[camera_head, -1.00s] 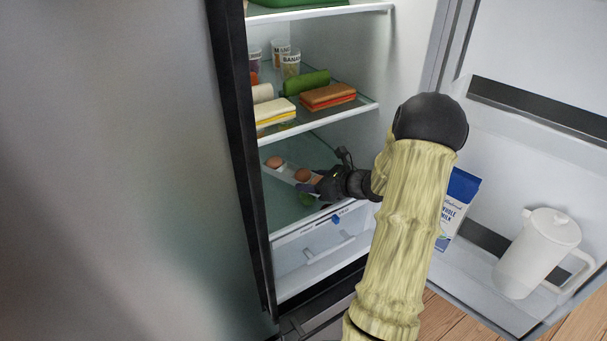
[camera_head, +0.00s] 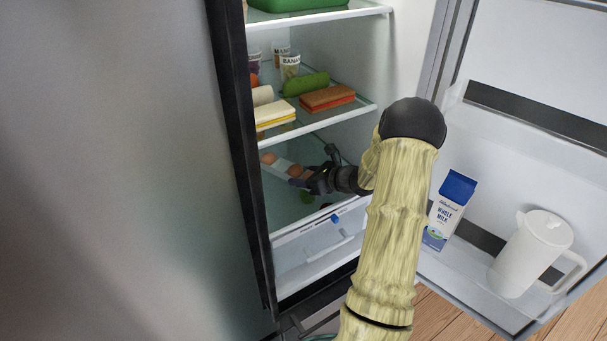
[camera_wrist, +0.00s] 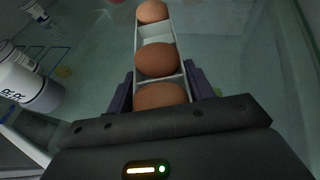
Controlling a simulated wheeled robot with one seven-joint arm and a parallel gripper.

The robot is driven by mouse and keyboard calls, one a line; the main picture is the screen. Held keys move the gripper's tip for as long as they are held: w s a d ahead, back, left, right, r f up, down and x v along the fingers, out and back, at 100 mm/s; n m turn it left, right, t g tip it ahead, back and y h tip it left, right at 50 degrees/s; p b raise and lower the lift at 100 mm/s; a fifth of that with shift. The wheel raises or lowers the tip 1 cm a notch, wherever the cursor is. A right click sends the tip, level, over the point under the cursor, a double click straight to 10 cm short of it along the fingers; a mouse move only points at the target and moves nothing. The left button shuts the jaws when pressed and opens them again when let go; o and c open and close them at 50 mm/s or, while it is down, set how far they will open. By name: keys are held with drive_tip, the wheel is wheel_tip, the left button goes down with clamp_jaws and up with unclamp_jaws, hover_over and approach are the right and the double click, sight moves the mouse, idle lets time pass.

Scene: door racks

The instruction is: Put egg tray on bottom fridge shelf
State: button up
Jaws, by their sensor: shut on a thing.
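The egg tray (camera_head: 282,167) is a narrow pale tray with brown eggs. It is inside the fridge, in the space over the bottom glass shelf (camera_head: 283,208), below the shelf with sandwiches. My gripper (camera_head: 312,180) is shut on the near end of the tray. In the wrist view the tray (camera_wrist: 155,32) runs away from me between the purple fingers (camera_wrist: 158,88), with three brown eggs in line and one empty slot. I cannot tell whether the tray touches the shelf. My gripper hides its near end.
The middle shelf (camera_head: 318,123) with sandwiches and cups is just above. A drawer (camera_head: 318,250) is below. The open door holds a milk carton (camera_head: 447,210) and a white pitcher (camera_head: 532,252). A white bottle (camera_wrist: 28,80) stands left in the wrist view.

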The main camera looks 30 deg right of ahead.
drive_tip(key=shift+f, duration=0.15)
drive_tip(key=o, duration=1)
drive_tip(key=shift+r, duration=0.25)
drive_tip(key=b+v, duration=0.2)
drive_tip(key=v, duration=1)
drive_tip(key=shift+f, duration=0.15)
